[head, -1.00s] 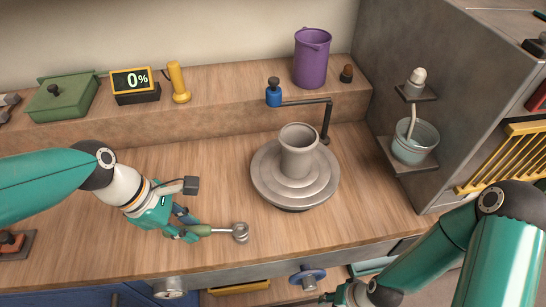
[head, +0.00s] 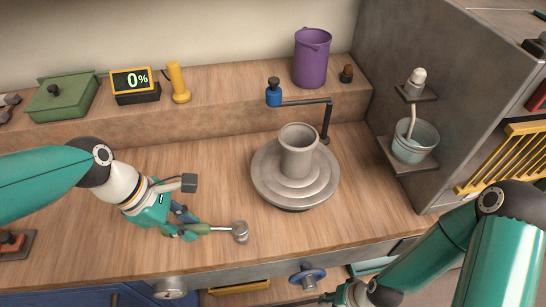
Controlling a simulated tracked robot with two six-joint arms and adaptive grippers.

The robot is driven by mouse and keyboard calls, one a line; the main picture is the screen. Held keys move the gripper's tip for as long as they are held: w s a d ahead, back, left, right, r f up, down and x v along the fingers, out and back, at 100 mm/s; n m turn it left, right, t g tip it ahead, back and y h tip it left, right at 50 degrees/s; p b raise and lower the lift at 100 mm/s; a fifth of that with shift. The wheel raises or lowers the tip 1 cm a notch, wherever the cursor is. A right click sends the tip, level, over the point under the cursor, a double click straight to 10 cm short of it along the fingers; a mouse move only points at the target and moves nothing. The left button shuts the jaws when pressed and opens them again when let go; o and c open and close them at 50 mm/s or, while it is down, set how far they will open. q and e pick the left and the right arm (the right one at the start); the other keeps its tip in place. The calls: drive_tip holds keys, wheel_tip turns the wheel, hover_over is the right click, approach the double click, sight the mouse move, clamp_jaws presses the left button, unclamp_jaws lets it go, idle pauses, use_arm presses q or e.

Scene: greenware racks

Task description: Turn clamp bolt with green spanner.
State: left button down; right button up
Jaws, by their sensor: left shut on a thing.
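My left gripper (head: 186,229) is low over the front left of the wooden bench. It is shut on the green handle of a tool (head: 240,232), taken to be the green spanner, whose rounded grey metal head points right. I cannot tell if the tool touches the bench. No clamp bolt can be made out for certain.
A grey pot (head: 298,155) stands on a round stepped wheel (head: 262,178) right of the tool. A jointed rod (head: 326,122) with a blue holder (head: 273,96) stands behind it. A purple bucket (head: 312,60) is on the back ledge. The bench between tool and wheel is clear.

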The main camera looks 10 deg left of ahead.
sight(195, 226)
use_arm(q)
drive_tip(key=shift+r+p, duration=1.5)
drive_tip(key=shift+p, duration=0.2)
